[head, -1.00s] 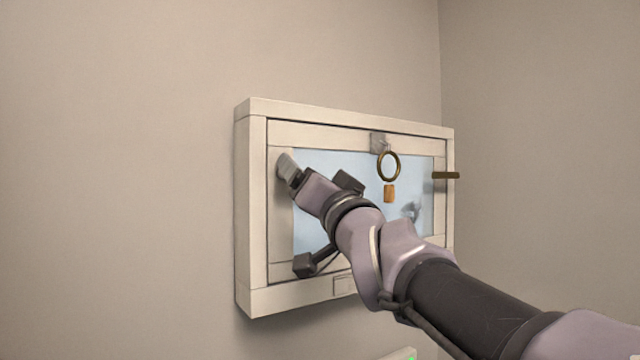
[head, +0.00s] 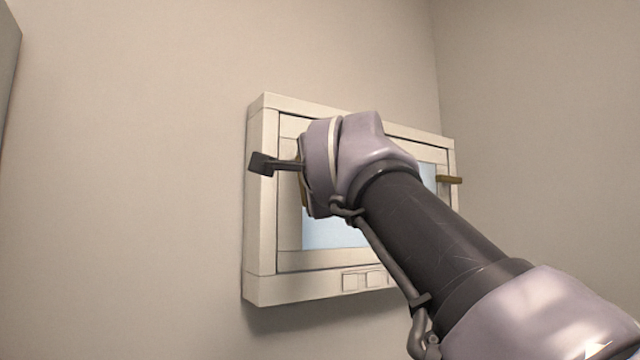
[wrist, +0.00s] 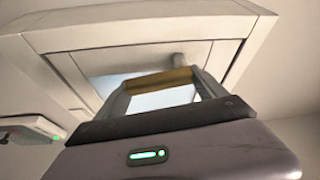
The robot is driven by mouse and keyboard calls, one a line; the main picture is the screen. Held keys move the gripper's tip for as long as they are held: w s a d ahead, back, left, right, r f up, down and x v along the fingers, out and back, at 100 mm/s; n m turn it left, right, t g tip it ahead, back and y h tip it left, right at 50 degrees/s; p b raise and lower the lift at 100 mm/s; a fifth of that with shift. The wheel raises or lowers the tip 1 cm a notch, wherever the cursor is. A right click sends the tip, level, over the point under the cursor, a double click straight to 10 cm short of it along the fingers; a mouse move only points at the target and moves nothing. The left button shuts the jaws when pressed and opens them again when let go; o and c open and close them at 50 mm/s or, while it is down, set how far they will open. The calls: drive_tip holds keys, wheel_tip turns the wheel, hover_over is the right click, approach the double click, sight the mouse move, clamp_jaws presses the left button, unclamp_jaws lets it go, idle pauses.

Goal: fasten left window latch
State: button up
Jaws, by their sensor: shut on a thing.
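The white window frame (head: 262,215) is fixed to the wall, with a pale blue pane inside. In the wrist view, my gripper (wrist: 159,84) has its two fingers on either end of a brass-coloured bar, the left latch handle (wrist: 156,79), and is shut on it. The bar lies across the pane in that view. In the head view my wrist covers the fingers and nearly all of this latch; a thin brownish edge shows at the left of my wrist. The right latch (head: 450,179) sticks out sideways at the right side of the frame.
Small pale plates (head: 362,280) sit on the lower frame. A pale device with a green light (wrist: 30,130) shows at the left of the wrist view. A wall corner stands to the right; the wall left of the window is clear.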

drive_tip(key=shift+s+a+m+g+p, duration=0.2)
drive_tip(key=shift+a+m+g+p, duration=0.1)
drive_tip(key=shift+m, duration=0.7)
drive_tip(key=o, duration=2)
drive_tip(key=shift+w+a, duration=0.1)
drive_tip(key=shift+w, duration=0.05)
drive_tip(key=shift+f, duration=0.1)
